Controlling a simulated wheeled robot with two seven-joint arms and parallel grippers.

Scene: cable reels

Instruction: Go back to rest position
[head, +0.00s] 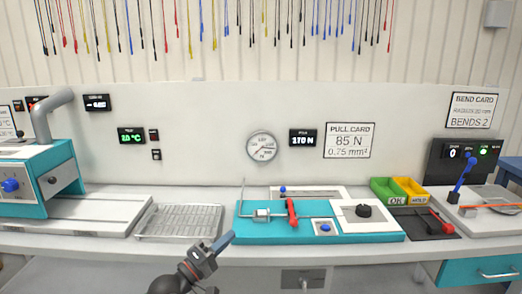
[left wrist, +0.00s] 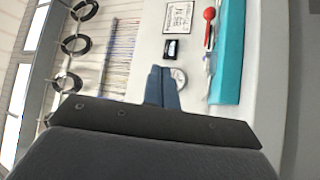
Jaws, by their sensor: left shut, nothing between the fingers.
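My left gripper (head: 223,241) is low in the middle of the head view, in front of the bench edge and apart from the things on the bench. Its blue fingers point up and to the right. In the left wrist view the two blue fingers (left wrist: 161,87) lie together, shut, with nothing between them. My right gripper is not in view.
A teal pull tester (head: 250,231) with a red lever (head: 291,212) stands mid-bench. A wire tray (head: 180,221) is to its left, green (head: 384,190) and yellow (head: 411,190) bins to its right. A bend tester (head: 473,165) stands far right. Space before the bench looks free.

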